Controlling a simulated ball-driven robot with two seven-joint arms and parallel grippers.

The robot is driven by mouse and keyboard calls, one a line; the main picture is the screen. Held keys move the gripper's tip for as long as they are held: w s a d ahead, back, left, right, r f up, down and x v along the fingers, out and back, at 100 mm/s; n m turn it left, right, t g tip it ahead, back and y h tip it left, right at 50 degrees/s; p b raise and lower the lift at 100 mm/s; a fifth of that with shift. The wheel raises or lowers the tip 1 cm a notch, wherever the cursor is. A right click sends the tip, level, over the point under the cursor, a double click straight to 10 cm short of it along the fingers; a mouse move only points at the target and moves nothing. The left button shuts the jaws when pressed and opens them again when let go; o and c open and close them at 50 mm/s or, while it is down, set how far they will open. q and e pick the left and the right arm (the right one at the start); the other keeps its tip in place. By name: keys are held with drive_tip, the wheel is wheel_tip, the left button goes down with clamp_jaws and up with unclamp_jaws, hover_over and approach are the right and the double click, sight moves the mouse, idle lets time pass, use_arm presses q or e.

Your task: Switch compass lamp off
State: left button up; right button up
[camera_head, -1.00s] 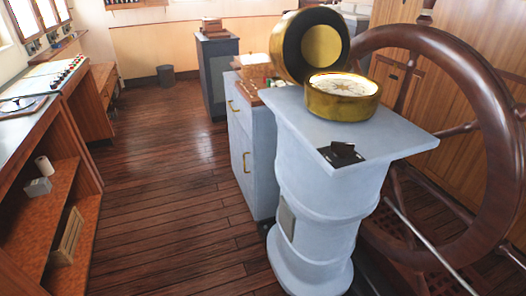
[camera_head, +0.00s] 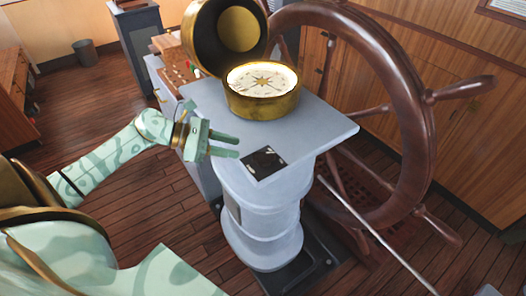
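The brass compass (camera_head: 262,104) sits on top of the pale grey pedestal (camera_head: 325,130), its round lid open and leaning back to the left. Its dial looks bright. A small black switch plate (camera_head: 263,164) lies on the pedestal top near its front edge; its lever position is too small to tell. My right gripper is not in view.
A large wooden steering wheel (camera_head: 412,165) stands close behind and right of the pedestal. A grey cabinet with a brown panel (camera_head: 178,70) stands behind left. A slanting rod (camera_head: 375,232) runs at the lower right. The wooden floor (camera_head: 85,105) at left is clear.

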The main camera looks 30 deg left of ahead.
sight(260, 153)
use_arm(q)
drive_tip(key=p+x, duration=0.1)
drive_tip(key=x, duration=0.9)
drive_tip(key=shift+w, duration=0.1)
clamp_jaws()
